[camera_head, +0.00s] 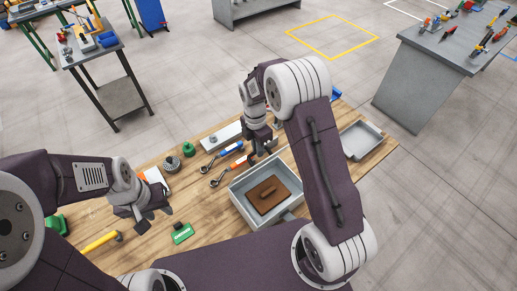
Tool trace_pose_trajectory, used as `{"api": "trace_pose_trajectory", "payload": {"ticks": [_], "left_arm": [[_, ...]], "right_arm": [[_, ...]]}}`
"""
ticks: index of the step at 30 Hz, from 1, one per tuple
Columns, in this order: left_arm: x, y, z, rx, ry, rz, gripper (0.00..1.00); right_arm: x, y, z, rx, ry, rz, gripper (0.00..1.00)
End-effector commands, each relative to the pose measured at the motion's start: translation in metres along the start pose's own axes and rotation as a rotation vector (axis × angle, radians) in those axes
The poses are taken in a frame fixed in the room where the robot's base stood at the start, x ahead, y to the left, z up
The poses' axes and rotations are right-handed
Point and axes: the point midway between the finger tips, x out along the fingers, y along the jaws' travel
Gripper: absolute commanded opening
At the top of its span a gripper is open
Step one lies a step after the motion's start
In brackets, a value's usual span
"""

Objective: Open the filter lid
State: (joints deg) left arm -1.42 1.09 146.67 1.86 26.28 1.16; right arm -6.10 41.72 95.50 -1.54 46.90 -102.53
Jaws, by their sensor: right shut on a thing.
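A grey open box (239,199) stands on the wooden table. Inside it lies a brown plate with a raised bar (268,194), which may be the filter lid. My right gripper (262,153) is just behind the box's back left edge. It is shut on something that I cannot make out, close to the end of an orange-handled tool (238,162). My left gripper (153,217) is open and empty over the table, left of the box.
A blue-handled tool (231,148), a green item (182,233) and a yellow-handled hammer (100,242) lie on the table. A shallow grey tray (362,139) is at the right. My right arm passes between the box and the tray.

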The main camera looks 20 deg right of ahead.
Motion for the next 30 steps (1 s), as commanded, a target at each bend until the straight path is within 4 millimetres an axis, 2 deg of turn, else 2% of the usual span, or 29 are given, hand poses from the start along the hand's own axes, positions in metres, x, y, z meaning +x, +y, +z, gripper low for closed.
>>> {"api": "trace_pose_trajectory", "payload": {"ticks": [20, 21, 23, 30], "left_arm": [[-0.0005, 0.0, 0.0, 0.0, 0.0, 0.0, 0.36], [-0.0006, 0.0, 0.0, 0.0, 0.0, 0.0, 0.36], [-0.0006, 0.0, 0.0, 0.0, 0.0, 0.0, 0.36], [-0.001, 0.0, -0.0001, 0.0, 0.0, 0.0, 0.36]], "right_arm": [[0.0022, -0.0016, -0.001, -0.003, 0.002, -0.007, 0.0], [0.0022, -0.0016, -0.0009, -0.003, 0.002, -0.007, 0.18], [0.002, -0.0016, -0.0009, -0.003, 0.002, -0.007, 0.34], [0.0008, -0.0014, -0.0006, -0.001, 0.001, -0.006, 0.34]]}}
